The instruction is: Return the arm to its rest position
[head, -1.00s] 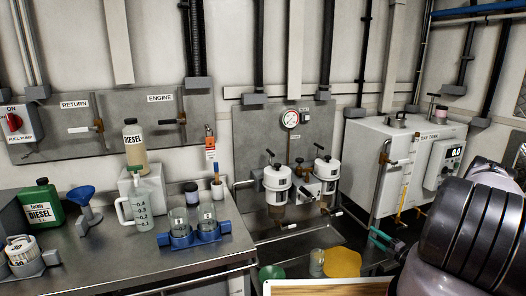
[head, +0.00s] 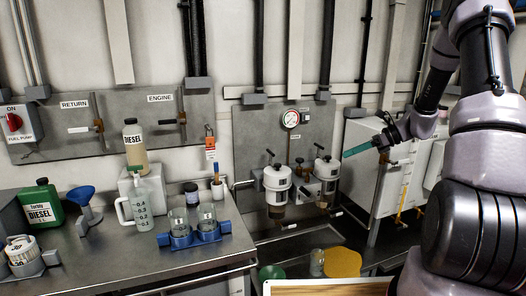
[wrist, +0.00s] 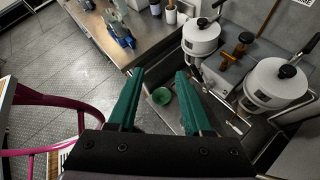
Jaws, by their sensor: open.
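My gripper (head: 358,149) is raised in front of the white day tank (head: 370,185) at the right in the head view. Its green fingers point left, toward the filter housings. In the wrist view the two green fingers of my gripper (wrist: 156,92) stand apart with nothing between them. My arm comes in from the right and covers much of the day tank.
Two white filter housings (head: 277,183) (head: 326,172) hang on the wall panel, left of my gripper. The bench (head: 110,262) at left carries a jug (head: 139,207), a blue holder (head: 188,240) with glasses, and a green diesel can (head: 42,207). A yellow disc (head: 342,263) lies low in front.

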